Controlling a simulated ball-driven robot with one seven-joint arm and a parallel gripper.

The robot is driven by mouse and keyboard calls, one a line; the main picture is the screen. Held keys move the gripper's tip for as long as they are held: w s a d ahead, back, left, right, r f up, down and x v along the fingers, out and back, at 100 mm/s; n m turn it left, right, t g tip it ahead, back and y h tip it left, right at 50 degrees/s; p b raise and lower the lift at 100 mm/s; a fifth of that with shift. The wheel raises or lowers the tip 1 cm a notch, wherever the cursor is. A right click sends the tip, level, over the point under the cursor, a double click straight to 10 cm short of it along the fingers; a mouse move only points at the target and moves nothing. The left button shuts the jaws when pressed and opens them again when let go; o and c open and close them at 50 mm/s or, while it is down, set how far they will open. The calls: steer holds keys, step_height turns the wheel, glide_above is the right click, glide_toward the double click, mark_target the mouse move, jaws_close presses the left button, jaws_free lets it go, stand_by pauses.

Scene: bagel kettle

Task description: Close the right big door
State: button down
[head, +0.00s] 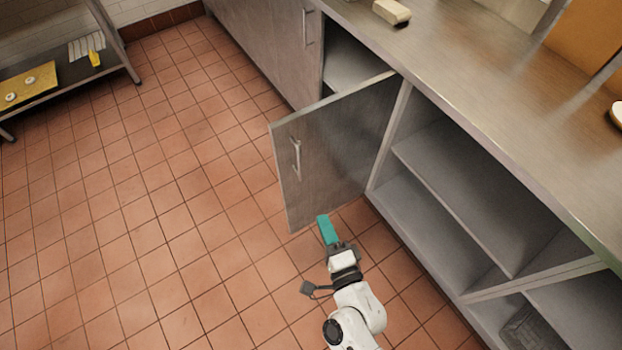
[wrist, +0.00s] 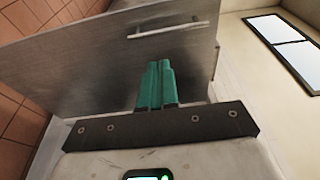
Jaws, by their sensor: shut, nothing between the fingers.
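A grey metal cabinet door (head: 335,150) stands swung open, jutting out from the steel counter over the tiled floor. Its bar handle (head: 296,158) is on the face toward my arm, near the free edge. In the wrist view the door (wrist: 90,62) fills much of the picture, with the handle (wrist: 168,30) above my fingers. My gripper (head: 326,230) has teal fingers, pressed together and empty, beside the door's lower edge in the head view. The fingers also show in the wrist view (wrist: 156,84), pointing at the door's face. I cannot tell whether they touch it.
Open shelves (head: 470,190) lie right of the door under the steel countertop (head: 470,70). A pale block (head: 391,11) sits on the countertop. Another cabinet door (head: 270,40) is shut farther back. A rack (head: 55,85) with a yellow board stands at the far left. The tiled floor between is clear.

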mark_target(301, 168)
steer(key=x, duration=1.3)
steer(key=shift+w+a+b, duration=0.2)
steer(key=shift+w+b, duration=0.15)
steer(key=shift+w+r, duration=0.1)
